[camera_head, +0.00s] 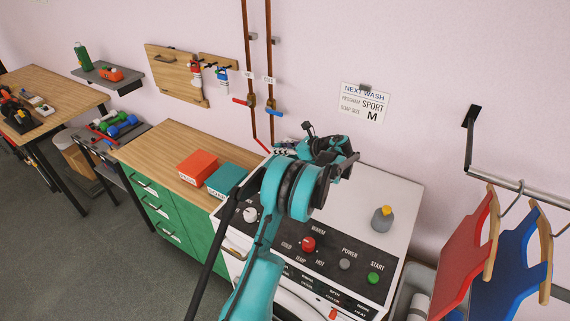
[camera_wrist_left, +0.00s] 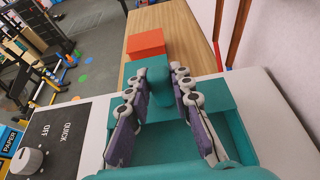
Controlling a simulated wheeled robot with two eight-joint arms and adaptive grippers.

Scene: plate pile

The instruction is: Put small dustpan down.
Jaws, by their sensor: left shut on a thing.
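My left gripper (camera_head: 328,150) is above the back of the white washing machine's top (camera_head: 385,185), mostly hidden behind my arm in the head view. In the left wrist view its two fingers (camera_wrist_left: 158,92) are on either side of a teal handle-like part (camera_wrist_left: 160,78), which I take for the small dustpan. Wider teal surfaces (camera_wrist_left: 215,97) show around and below the fingers; I cannot tell how much of them is the dustpan. The dustpan cannot be made out in the head view, and whether it touches the top is not clear. My right gripper is not in view.
A red box (camera_head: 198,167) and a teal box (camera_head: 226,179) stand on the wooden counter (camera_head: 170,150) at left. A grey yellow-capped bottle (camera_head: 382,219) stands on the washer. Red (camera_head: 466,255) and blue (camera_head: 510,270) flat things hang at right. Pipes run up the wall.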

